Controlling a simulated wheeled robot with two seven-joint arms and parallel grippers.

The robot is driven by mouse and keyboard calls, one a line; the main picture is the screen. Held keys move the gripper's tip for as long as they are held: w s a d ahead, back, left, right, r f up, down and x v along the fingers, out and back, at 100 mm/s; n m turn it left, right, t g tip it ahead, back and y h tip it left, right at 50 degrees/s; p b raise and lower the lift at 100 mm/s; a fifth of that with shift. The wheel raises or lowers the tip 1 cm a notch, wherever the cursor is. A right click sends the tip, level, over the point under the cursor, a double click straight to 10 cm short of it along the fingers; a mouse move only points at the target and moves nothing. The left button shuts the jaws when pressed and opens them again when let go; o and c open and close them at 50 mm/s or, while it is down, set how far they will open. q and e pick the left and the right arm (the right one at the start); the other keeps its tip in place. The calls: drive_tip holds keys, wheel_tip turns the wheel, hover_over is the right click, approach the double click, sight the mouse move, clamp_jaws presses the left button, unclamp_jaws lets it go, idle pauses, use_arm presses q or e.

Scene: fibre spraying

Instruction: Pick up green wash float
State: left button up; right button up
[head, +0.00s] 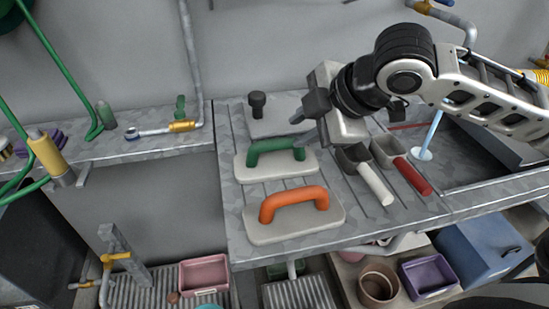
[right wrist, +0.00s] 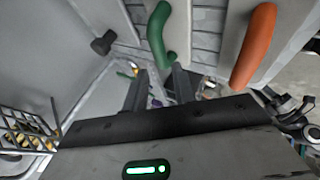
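The green wash float (head: 276,166) lies on the grey slatted bench, a pale plate with a green handle on top. Its handle (right wrist: 158,30) also shows in the right wrist view, just beyond my fingertips. My right gripper (head: 304,118) is above and just behind the float's right end, apart from the handle. In the right wrist view its two fingers (right wrist: 160,76) stand apart with nothing between them. My left gripper is in neither view.
An orange-handled float (head: 294,218) lies in front of the green one. A float with a dark knob (head: 258,108) is behind it. Trowels with white (head: 374,185) and red (head: 412,176) handles lie to the right. A sink is further right; the wall is behind.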

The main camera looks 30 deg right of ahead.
sight(280, 142)
drive_tip(key=b+x, duration=0.1)
drive_tip(key=x, duration=0.8)
drive_tip(key=shift+w+f, duration=0.2)
drive_tip(key=shift+w, duration=0.05)
clamp_jaws()
